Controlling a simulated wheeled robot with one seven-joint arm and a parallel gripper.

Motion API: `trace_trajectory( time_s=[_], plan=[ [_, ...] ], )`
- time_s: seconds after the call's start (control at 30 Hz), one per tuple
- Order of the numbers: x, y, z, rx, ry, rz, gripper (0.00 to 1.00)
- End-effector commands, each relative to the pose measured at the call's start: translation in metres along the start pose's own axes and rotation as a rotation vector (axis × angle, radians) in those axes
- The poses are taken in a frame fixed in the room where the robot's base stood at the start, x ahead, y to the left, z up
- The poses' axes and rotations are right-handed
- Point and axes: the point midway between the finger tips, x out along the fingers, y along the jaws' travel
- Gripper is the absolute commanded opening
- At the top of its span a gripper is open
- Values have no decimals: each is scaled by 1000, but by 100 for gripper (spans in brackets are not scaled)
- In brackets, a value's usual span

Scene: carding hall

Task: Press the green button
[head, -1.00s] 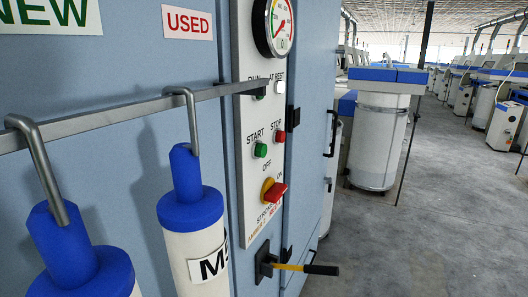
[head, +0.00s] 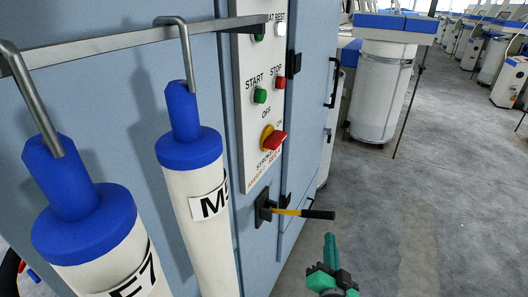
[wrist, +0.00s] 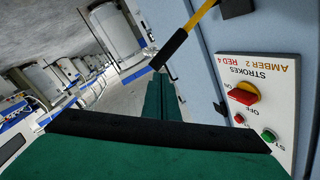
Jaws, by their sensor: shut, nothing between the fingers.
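The green START button (head: 260,96) sits on the white control panel (head: 246,130), left of the red STOP button (head: 280,83). Below them is a red rotary switch (head: 273,140) on a yellow base. In the wrist view the green button (wrist: 268,135) shows at the lower right, near the panel's edge. My gripper (head: 330,250) is low in the head view, below and right of the panel, shut and empty, apart from the button. In the wrist view the shut green fingers (wrist: 160,100) point away from the camera, left of the panel.
A yellow lever with a black grip (head: 318,214) juts from the cabinet below the panel, close above my gripper. Two white cylinders with blue tops (head: 190,150) hang from a rail (head: 130,40) at left. Grey floor (head: 440,190) at right is clear.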

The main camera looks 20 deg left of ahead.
Motion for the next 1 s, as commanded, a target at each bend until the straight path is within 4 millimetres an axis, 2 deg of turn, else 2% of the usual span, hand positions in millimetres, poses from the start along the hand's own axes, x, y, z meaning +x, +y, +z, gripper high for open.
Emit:
trace_trajectory(
  time_s=[0.03, 0.2, 0.4, 0.57, 0.7, 0.83, 1.0],
  plan=[
    [13, -15, -18, 11, 4, -31, 0],
    [44, -61, -66, 53, -13, -125, 0],
    [66, -124, -126, 82, -43, -240, 0],
    [71, -178, -174, 87, -72, -334, 0],
    [66, -221, -211, 80, -99, -407, 0],
    [59, -249, -234, 70, -119, -453, 0],
    [53, -267, -249, 62, -133, -483, 0]
  ],
)
